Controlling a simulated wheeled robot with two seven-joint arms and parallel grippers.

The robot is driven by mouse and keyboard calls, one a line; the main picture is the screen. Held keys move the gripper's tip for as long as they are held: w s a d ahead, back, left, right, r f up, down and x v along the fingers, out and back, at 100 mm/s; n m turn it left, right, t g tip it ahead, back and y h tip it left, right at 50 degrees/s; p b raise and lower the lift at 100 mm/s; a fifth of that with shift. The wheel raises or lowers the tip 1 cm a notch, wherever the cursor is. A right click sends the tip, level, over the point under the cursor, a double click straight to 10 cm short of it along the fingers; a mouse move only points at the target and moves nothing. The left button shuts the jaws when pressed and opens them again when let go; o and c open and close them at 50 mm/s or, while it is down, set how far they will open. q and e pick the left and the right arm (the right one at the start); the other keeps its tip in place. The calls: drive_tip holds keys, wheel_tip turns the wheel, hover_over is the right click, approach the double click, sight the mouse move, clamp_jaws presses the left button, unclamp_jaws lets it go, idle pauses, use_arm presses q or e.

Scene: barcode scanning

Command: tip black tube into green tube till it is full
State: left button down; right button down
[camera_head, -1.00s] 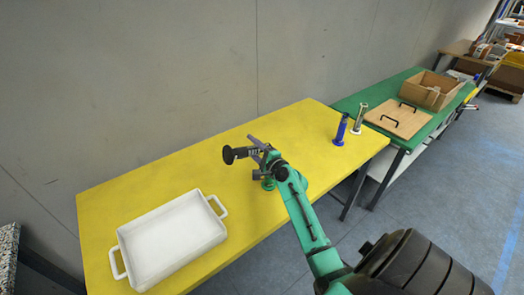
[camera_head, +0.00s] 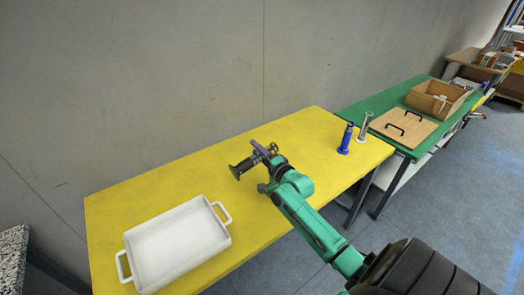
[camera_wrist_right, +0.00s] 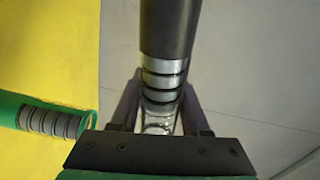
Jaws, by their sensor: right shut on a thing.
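My right gripper (camera_head: 264,154) is shut on the black tube (camera_head: 244,167) above the middle of the yellow table. The tube lies over on its side, its flat black end pointing left in the head view. In the right wrist view the black tube (camera_wrist_right: 168,30) runs from the top down between the fingers (camera_wrist_right: 160,108), with silver rings and a clear part. The green tube (camera_wrist_right: 15,107), with grey ribs, shows at the left of that view, apart from the black tube. In the head view my right arm hides most of it. I cannot see the fill level. My left gripper is not in view.
A white two-handled tray (camera_head: 133,267) lies on the yellow table (camera_head: 110,210). A blue tube (camera_head: 346,140) and a white tube (camera_head: 363,125) stand to the right. The green table (camera_head: 372,107) behind holds a wooden board (camera_head: 404,128) and a wooden box (camera_head: 427,103).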

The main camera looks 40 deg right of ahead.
sight(239, 169)
drive_tip(key=a+r+n+b, duration=0.3)
drive_tip(key=a+n, duration=0.2)
drive_tip(key=n, duration=1.1)
drive_tip(key=shift+a+r, duration=0.15)
drive_tip(key=shift+r, duration=0.2)
drive_tip(key=shift+f, duration=0.1)
